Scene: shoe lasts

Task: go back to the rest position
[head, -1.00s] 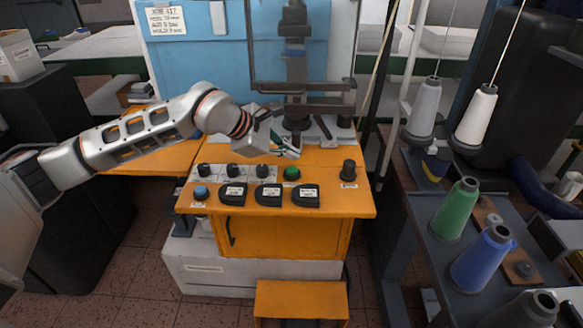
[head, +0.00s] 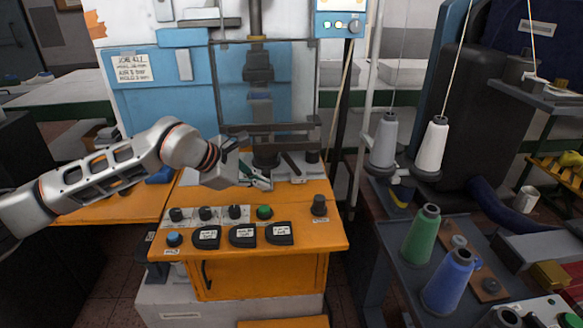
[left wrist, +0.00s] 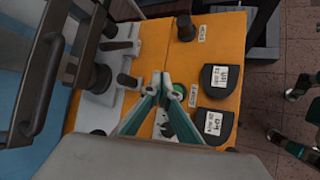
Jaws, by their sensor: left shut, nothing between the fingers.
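My left gripper (head: 262,183) hangs above the back part of the orange console (head: 325,243), behind the green button (head: 264,211) in the head view. Its two fingers are together and hold nothing. In the left wrist view its closed fingertips (left wrist: 160,78) show over the orange top, and its fingers partly cover the green button (left wrist: 179,92). Dark and green parts at the right edge of the left wrist view look like my right gripper (left wrist: 293,145), cut off by the frame. My right gripper does not show in the head view.
The press frame (head: 268,130) stands close behind the left gripper. Black knobs and labelled black pads (head: 243,235) line the console front. At right, a dark rack holds thread cones, including a green cone (head: 421,234) and a blue cone (head: 449,280).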

